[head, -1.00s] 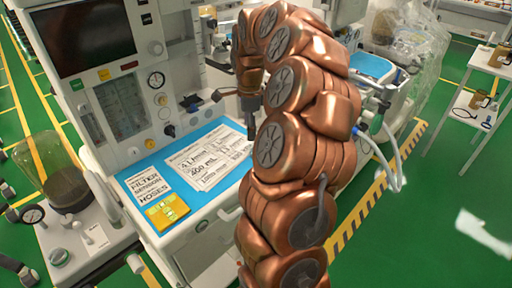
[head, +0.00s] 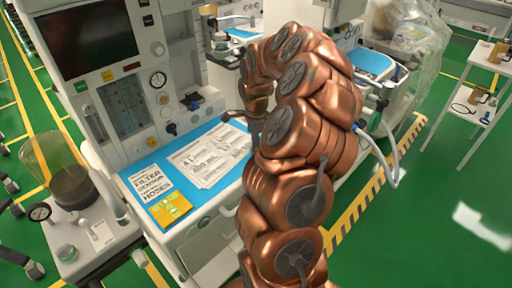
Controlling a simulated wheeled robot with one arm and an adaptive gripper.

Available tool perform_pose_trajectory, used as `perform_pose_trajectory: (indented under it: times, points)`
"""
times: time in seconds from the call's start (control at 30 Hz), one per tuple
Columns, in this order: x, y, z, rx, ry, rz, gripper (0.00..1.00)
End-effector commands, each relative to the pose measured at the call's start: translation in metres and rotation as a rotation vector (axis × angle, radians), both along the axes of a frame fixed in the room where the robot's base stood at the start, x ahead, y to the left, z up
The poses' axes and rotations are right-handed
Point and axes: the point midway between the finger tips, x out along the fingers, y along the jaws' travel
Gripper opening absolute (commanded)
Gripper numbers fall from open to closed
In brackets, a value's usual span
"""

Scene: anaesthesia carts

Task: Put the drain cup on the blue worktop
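The blue worktop (head: 142,173) is the front shelf of the anaesthesia cart on the left. Printed sheets (head: 210,157) and a yellow card (head: 170,208) lie on it. My copper-coloured arm rises in front of the cart and bends down towards the worktop's right end. A little of my gripper (head: 256,128) shows there; the arm hides the rest. I cannot see its fingertips, whether they are open or shut, or whether they hold anything. I cannot pick out the drain cup with certainty; it may be hidden behind the arm.
Another cart with a blue top (head: 372,62) and hoses is behind my arm. A white trolley (head: 468,103) with small brown items stands right. Green floor is free at the lower right.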

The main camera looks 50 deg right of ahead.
Motion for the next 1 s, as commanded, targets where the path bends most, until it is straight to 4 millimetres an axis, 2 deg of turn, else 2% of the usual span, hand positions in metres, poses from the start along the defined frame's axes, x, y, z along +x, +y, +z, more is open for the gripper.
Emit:
perform_pose_trajectory:
  times: [0.23,0.8,1.0]
  points:
    - [0.0000,-0.0003,-0.0014,0.000,0.000,0.000,0.75]
    - [0.0000,-0.0001,-0.0012,-0.001,0.001,0.000,0.16]
    - [0.0000,-0.0001,-0.0010,-0.001,0.001,0.000,0.16]
